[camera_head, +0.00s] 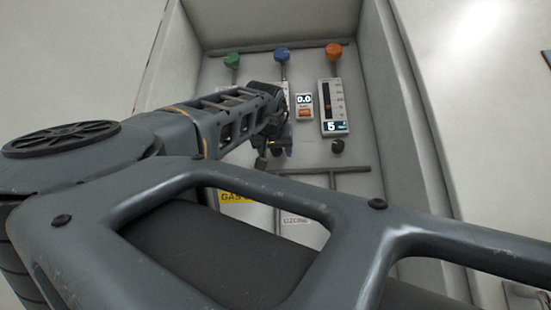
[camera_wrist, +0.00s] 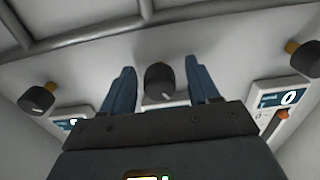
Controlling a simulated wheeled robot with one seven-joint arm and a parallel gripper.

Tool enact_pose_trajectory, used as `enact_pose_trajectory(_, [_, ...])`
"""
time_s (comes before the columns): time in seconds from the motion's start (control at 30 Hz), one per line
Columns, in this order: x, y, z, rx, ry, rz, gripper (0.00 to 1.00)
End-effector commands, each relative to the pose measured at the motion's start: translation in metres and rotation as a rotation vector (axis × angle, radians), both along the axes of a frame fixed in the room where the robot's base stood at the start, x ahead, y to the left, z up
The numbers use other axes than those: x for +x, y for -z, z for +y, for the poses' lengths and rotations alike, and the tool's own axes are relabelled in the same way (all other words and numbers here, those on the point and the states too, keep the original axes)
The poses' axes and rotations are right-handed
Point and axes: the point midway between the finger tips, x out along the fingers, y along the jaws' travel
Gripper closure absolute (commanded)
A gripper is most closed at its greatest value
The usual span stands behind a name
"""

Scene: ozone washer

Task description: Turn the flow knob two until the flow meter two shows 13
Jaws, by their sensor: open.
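My gripper (camera_wrist: 161,72) is open in the wrist view, with one blue finger on each side of a black round knob (camera_wrist: 160,82). The fingers appear apart from the knob. It is the middle of three knobs in that view, and appears to be flow knob two. Its flow meter is mostly hidden behind the gripper. In the head view my gripper (camera_head: 277,140) covers the middle of the panel, and its fingertips cannot be made out clearly. The right flow meter (camera_head: 331,105) reads 5, with a black knob (camera_head: 338,146) below it.
Other knobs stand at the left (camera_wrist: 37,98) and right (camera_wrist: 305,58) in the wrist view; a meter display (camera_wrist: 281,98) there reads 0. Green (camera_head: 232,60), blue (camera_head: 282,55) and orange (camera_head: 334,51) valves line the top. A small display (camera_head: 304,100) reads 0.0. Cabinet walls flank the panel.

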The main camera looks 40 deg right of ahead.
Motion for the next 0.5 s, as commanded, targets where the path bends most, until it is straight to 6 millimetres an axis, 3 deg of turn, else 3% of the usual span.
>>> enact_pose_trajectory(0.3, [-0.0003, -0.0003, 0.0002, 0.0, -0.001, 0.0, 0.4])
enact_pose_trajectory(0.5, [-0.0002, -0.0002, 0.0001, 0.0, -0.001, 0.0, 0.59])
